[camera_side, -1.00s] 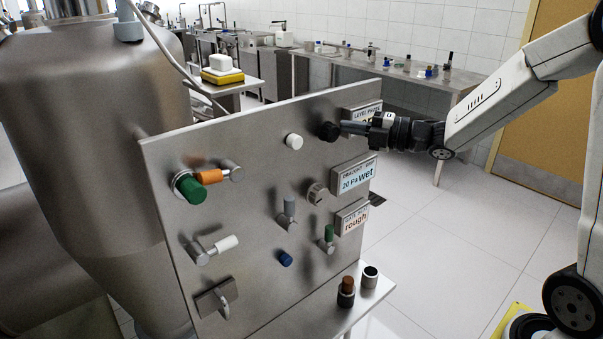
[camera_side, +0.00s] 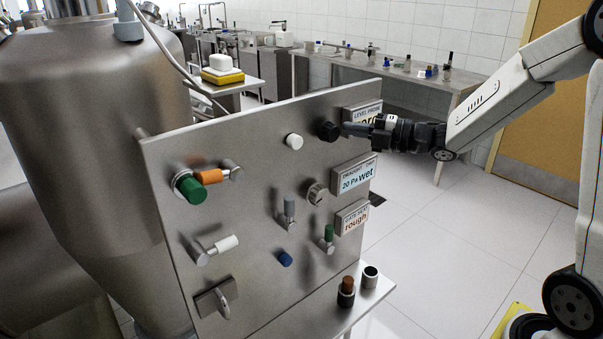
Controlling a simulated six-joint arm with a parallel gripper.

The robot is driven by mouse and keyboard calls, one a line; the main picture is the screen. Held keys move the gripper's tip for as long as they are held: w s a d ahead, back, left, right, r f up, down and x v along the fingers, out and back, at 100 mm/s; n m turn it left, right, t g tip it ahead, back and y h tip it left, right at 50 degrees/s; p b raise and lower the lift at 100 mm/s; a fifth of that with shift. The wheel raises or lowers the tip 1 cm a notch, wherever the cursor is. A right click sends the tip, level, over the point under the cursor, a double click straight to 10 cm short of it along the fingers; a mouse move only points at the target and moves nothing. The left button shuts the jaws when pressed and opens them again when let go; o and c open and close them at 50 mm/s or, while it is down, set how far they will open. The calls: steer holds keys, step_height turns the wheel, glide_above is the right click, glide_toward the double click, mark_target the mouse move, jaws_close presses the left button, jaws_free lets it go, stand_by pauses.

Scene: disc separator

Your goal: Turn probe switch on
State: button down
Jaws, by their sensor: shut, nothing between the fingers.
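The steel panel (camera_side: 255,205) stands upright and tilted slightly across the middle of the side view. A black round knob (camera_side: 327,132) sits at its upper right, beside a display labelled LEVEL PROBE (camera_side: 362,112). The lower part of that display is hidden behind my gripper. My gripper (camera_side: 348,129) is shut and empty, pointing left, with its tips right at the black knob. I cannot tell whether they touch it.
A bottle (camera_side: 346,292) stands on the lower shelf.

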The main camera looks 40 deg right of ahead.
steer(key=shift+s, duration=3)
steer(key=shift+w+f, duration=0.1)
step_height(320, 180, down, 11)
steer(key=m+g+h, duration=0.5)
steer(key=m+h, duration=0.4)
steer(key=m, duration=0.6)
steer(key=s+a+f+m+g, duration=0.5)
steer(key=s+f+m+g, duration=0.2)
steer(key=s, duration=0.4)
steer(key=shift+s+f+m+g, duration=0.25)
steer(key=shift+m+g, duration=0.35)
steer(key=shift+m, duration=0.3)
